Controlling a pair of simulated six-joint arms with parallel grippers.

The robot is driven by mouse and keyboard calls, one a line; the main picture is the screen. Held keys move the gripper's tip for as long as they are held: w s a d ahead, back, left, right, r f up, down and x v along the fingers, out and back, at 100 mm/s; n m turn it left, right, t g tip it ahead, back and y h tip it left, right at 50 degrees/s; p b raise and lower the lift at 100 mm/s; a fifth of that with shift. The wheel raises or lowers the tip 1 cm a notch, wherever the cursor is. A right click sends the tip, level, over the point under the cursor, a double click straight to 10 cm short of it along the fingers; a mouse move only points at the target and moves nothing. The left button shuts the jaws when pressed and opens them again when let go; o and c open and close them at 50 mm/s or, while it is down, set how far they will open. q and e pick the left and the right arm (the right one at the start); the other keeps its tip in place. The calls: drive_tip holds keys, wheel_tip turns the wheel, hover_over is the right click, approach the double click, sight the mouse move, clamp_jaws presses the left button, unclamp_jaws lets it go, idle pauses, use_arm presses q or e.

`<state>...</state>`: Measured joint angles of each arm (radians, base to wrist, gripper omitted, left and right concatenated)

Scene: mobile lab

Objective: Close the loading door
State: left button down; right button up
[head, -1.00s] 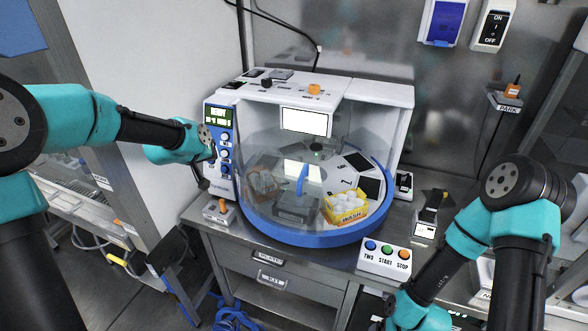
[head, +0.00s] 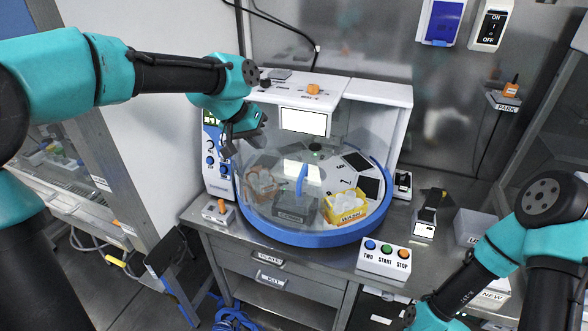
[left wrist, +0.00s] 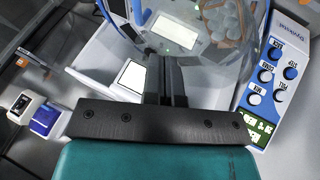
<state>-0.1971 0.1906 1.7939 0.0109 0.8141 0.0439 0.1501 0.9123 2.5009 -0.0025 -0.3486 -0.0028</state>
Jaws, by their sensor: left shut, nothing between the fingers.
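The white machine (head: 377,90) on the bench has a clear curved loading door (head: 270,165) with a blue upright handle (head: 302,180). The clear panel is hard to see, so its exact edges are unclear. Behind and below it are a round tray with a blue rim (head: 310,240), a yellow box of white pieces (head: 345,206) and a dark rack (head: 295,208). My left gripper (head: 228,149) is shut and empty, up and left of the handle, near the control panel. Its closed fingers also show in the left wrist view (left wrist: 166,80). My right gripper is out of view below.
The blue and white control panel (head: 217,160) stands close to my left gripper and also shows in the left wrist view (left wrist: 272,75). A button box (head: 384,259) sits at the bench front. A dark scanner-like device (head: 429,212) and a grey box (head: 473,228) stand at the right.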

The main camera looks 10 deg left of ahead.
use_arm(q)
drive_tip(key=shift+f, duration=0.15)
approach(293, 188)
drive_tip(key=w, duration=0.3)
drive_tip(key=shift+w, duration=0.15)
drive_tip(key=shift+d+f, duration=0.25)
drive_tip(key=shift+d, duration=0.3)
drive_tip(key=shift+d+f, duration=0.25)
drive_tip(key=shift+d, duration=0.3)
drive_tip(key=shift+d+f, duration=0.3)
drive_tip(key=shift+d, duration=0.45)
drive_tip(key=shift+d, duration=0.15)
